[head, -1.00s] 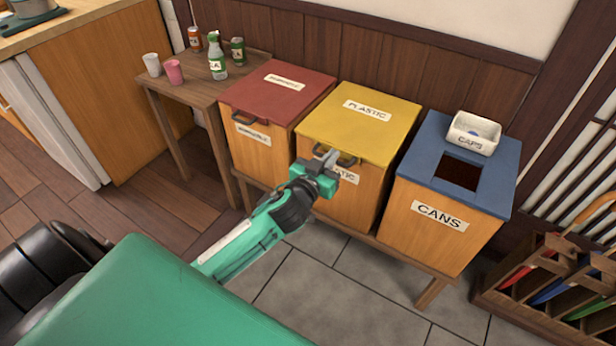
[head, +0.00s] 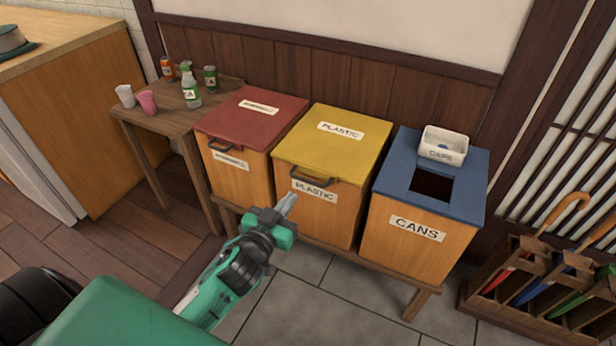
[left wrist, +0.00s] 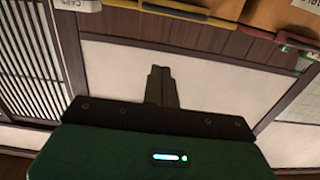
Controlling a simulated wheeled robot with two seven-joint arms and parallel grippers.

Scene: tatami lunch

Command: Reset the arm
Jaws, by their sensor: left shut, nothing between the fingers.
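My left gripper (head: 287,205) is in the head view, in front of the wooden bins and near the lower front of the yellow-lidded plastic bin (head: 334,143). Its fingers are together and hold nothing. In the left wrist view the shut fingers (left wrist: 161,84) point toward a pale wall, with bin edges at the top of the picture. My right gripper is not in view.
A red-lidded bin (head: 252,118) stands left of the plastic bin, and a blue-topped cans bin (head: 468,188) with a white caps box (head: 444,146) stands right. A side table (head: 170,118) holds bottles, cans and cups. An umbrella rack (head: 530,310) stands at right. Grey floor tiles are clear.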

